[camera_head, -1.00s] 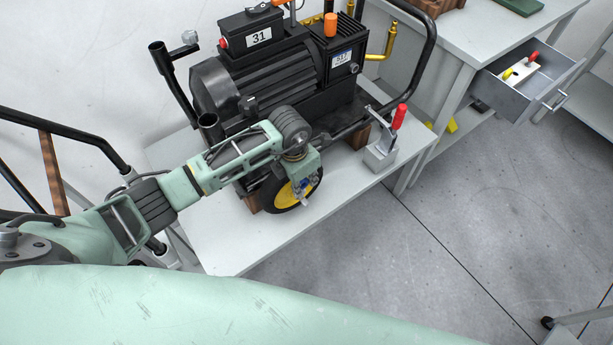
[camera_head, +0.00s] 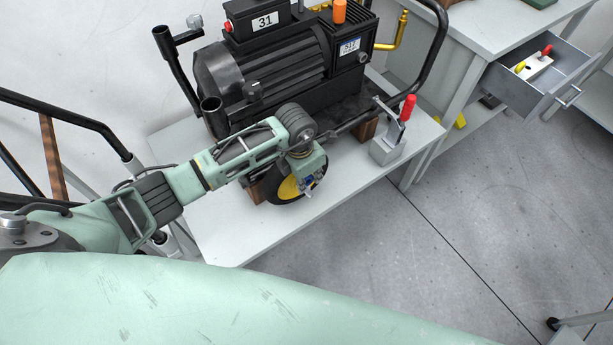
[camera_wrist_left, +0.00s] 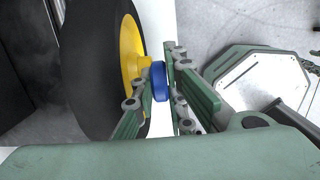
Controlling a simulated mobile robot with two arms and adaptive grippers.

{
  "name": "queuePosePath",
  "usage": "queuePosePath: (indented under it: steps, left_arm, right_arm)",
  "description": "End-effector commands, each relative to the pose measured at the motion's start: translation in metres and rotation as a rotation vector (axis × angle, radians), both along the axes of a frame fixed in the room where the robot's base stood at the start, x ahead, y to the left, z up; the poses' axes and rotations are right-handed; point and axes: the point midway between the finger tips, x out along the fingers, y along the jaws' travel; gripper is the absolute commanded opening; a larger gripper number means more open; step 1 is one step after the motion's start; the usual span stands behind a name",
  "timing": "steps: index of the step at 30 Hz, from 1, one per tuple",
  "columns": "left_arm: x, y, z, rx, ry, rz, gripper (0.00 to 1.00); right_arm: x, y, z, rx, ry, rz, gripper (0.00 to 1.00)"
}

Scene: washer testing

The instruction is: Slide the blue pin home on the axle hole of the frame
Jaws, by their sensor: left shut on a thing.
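My left gripper (camera_head: 312,186) is at the outer face of the wheel, with its fingers closed on the blue pin (camera_wrist_left: 160,82). In the left wrist view the pin's round blue head sits between the finger pads, right against the yellow hub (camera_wrist_left: 130,48). The black-tyred wheel (camera_head: 272,186) stands upright at the near side of the washer's black frame (camera_head: 440,45). The axle hole and the pin's shaft are hidden by the hub and wheel, so I cannot tell how deep the pin sits. My right gripper is not in view.
The black pressure washer (camera_head: 265,80) stands on a light table (camera_head: 225,235). A clamp with a red handle (camera_head: 408,107) stands right of the wheel. An open drawer (camera_head: 540,85) is at the right. The floor in front of the table is clear.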

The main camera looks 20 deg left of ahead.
Motion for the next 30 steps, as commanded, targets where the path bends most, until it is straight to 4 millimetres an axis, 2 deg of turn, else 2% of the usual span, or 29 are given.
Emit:
queuePosePath:
  steps: [12, 13, 20, 30]
  left_arm:
    - [0.0004, 0.0006, -0.0032, 0.001, -0.001, 0.001, 0.0]
    - [0.0004, 0.0006, -0.0032, 0.001, -0.001, 0.001, 0.13]
    - [0.0003, 0.001, -0.0035, 0.002, 0.0, 0.001, 0.33]
    - [0.0011, 0.0034, -0.0014, 0.006, -0.002, 0.004, 0.34]
  right_arm:
    - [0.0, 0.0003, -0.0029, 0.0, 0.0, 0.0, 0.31]
    - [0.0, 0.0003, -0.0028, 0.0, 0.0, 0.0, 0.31]
    - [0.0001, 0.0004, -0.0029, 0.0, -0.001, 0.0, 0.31]
    - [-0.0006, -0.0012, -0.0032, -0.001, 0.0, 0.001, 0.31]
